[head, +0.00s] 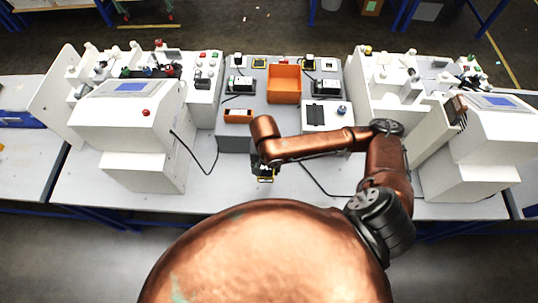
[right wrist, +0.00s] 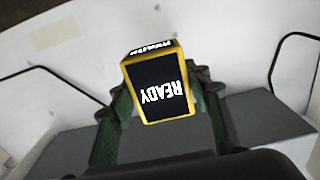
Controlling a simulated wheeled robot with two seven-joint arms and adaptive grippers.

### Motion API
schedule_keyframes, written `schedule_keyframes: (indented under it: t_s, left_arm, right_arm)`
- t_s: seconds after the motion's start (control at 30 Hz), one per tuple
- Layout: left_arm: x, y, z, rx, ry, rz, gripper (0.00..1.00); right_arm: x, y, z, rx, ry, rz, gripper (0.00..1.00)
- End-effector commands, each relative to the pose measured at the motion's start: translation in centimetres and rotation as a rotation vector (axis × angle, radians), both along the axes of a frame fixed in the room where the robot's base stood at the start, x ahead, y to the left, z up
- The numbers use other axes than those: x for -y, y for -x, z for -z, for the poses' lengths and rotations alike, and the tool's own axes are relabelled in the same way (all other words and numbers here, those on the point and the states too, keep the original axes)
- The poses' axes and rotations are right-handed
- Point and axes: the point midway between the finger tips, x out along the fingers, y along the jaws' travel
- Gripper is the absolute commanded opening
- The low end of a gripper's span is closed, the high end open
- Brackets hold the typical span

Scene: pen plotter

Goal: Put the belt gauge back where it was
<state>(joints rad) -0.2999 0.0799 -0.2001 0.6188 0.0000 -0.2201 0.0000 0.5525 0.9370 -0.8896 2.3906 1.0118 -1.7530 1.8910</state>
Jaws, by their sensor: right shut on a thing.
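My right gripper (head: 263,172) hangs over the white table, in front of the grey block at the middle. It is shut on a small black box with a yellow frame, which I take for the belt gauge (head: 266,180). In the right wrist view the gauge (right wrist: 163,92) sits between the two green fingers. Its dark screen reads READY, upside down in that view. The gauge looks slightly tilted there. I cannot tell whether it touches the table. My left gripper is not in view.
Dark cables (head: 205,160) lie on the table (head: 230,190).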

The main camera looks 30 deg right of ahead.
Motion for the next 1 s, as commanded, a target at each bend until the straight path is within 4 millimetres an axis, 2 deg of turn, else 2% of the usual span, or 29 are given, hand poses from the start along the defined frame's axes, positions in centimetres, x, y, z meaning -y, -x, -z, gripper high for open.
schedule_keyframes:
  t_s: [0.03,0.17,0.3,0.4,0.67,0.9,1.0]
  left_arm:
    - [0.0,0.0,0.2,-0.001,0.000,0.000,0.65]
    - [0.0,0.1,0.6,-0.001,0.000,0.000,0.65]
    - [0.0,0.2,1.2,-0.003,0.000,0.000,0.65]
    - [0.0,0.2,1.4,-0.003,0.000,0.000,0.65]
    - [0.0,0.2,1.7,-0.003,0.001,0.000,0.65]
    - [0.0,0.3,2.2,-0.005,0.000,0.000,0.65]
    - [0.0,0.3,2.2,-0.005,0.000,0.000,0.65]
  right_arm:
    - [0.7,-1.2,0.6,0.002,0.002,0.005,0.11]
    - [2.1,-3.9,1.9,0.003,0.002,0.003,0.11]
    - [3.0,-5.5,4.7,-0.001,0.001,0.001,0.11]
    - [3.4,-6.5,5.8,0.001,0.001,-0.001,0.11]
    - [4.0,-7.5,7.1,0.001,0.001,-0.002,0.11]
    - [4.2,-7.8,10.4,0.001,-0.001,-0.003,0.11]
    - [4.1,-7.8,10.6,0.002,-0.001,-0.004,0.11]
